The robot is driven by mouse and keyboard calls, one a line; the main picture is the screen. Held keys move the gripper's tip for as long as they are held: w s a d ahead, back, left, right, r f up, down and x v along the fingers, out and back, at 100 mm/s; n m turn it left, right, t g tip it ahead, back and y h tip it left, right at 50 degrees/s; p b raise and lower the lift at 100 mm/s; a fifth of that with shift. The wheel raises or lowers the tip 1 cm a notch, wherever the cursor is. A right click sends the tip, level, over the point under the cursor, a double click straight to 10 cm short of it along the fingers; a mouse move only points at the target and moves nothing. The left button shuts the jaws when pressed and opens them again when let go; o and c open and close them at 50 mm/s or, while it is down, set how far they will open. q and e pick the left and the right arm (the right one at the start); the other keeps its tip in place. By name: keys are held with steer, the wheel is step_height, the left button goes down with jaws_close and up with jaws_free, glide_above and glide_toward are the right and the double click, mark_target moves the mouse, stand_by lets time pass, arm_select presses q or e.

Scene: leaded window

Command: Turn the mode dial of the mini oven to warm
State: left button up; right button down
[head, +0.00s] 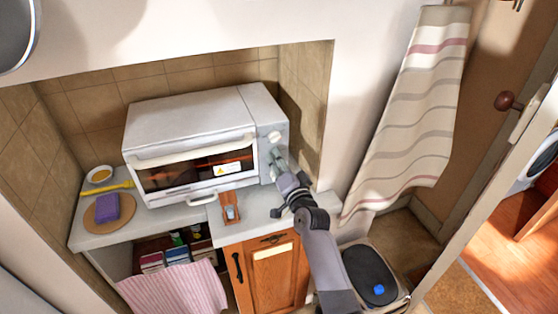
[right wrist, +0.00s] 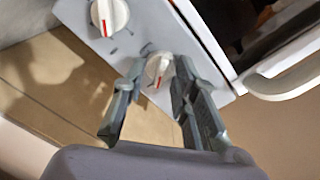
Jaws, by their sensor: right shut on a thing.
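The white mini oven (head: 185,118) stands on the counter in the niche, with its control panel at the right of its door. In the head view a round white dial (head: 274,137) shows on the panel above my right gripper (head: 277,160). In the right wrist view, my right gripper (right wrist: 159,66) is shut on a white dial (right wrist: 158,70) with a red pointer line, one finger on each side. A second white dial (right wrist: 108,15) with a red mark is free, up and left of it. The panel marks are too small to read. My left gripper is out of view.
The oven door handle (right wrist: 290,78) lies close to the right of the gripped dial in the wrist view. A purple sponge-like block (head: 107,207) and a yellow-handled thing (head: 108,188) lie left of the oven. A striped cloth (head: 410,115) hangs at right.

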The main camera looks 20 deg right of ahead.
steer(key=shift+m, duration=0.6)
steer(key=c, duration=1.3)
jaws_free()
steer(key=shift+s, duration=0.1)
steer(key=s, duration=1.1)
steer(key=shift+s+d, duration=0.2)
steer(key=shift+s, duration=0.2)
